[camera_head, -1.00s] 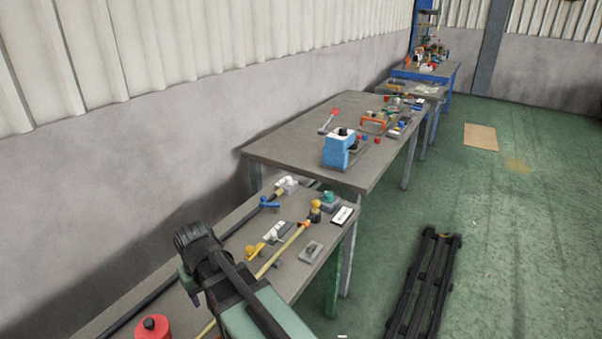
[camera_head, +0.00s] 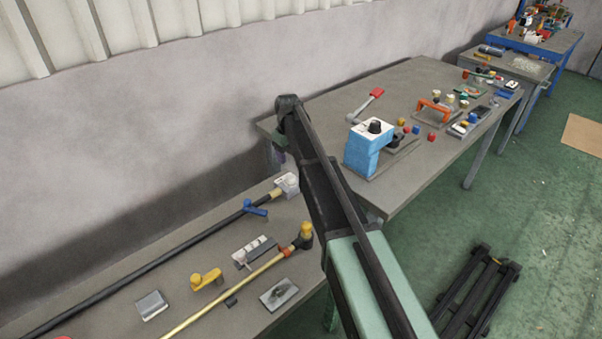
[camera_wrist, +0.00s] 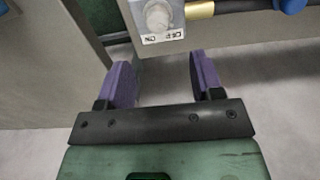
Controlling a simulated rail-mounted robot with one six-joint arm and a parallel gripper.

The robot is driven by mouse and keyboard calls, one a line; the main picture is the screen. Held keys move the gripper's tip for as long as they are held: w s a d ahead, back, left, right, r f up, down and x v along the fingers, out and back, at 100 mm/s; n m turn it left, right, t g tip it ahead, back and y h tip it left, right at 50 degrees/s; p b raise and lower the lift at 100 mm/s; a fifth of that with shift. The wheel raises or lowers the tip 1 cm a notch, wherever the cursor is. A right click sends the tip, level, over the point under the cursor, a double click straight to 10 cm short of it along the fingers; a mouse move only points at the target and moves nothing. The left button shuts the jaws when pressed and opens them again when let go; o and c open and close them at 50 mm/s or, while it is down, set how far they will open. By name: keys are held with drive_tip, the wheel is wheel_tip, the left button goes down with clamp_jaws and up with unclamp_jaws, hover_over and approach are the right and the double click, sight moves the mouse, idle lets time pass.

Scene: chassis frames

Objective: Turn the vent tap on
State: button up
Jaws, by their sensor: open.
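A white block with a round grey-white knob (camera_wrist: 158,16) stands at the top of the wrist view. The label on its front edge reads OFF and ON, upside down. The same block (camera_head: 288,184) sits on the near bench's far end in the head view. A brass fitting (camera_wrist: 200,10) joins it to a black hose that carries a blue lever valve (camera_head: 257,208). A yellow lever tap (camera_head: 206,280) stands nearer on the bench. No label names the vent tap. My gripper (camera_wrist: 165,80) is open and empty, its purple fingers apart from the block, which lies beyond the fingertips.
A yellow hose (camera_head: 225,301) runs along the near bench (camera_head: 110,290), beside a grey plate (camera_head: 279,294) and switch boxes. The second bench (camera_head: 335,92) holds a blue machine (camera_head: 365,150) and an orange handle (camera_head: 436,108). The wall is close on the left.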

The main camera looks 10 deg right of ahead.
sight(291, 176)
drive_tip(key=f+b, duration=1)
drive_tip(key=f, duration=0.1)
drive_tip(key=shift+d+f+b, duration=0.1)
drive_tip(key=shift+d+b, duration=0.1)
drive_tip(key=shift+b, duration=0.2)
drive_tip(key=shift+c, duration=0.2)
drive_tip(key=c, duration=0.9)
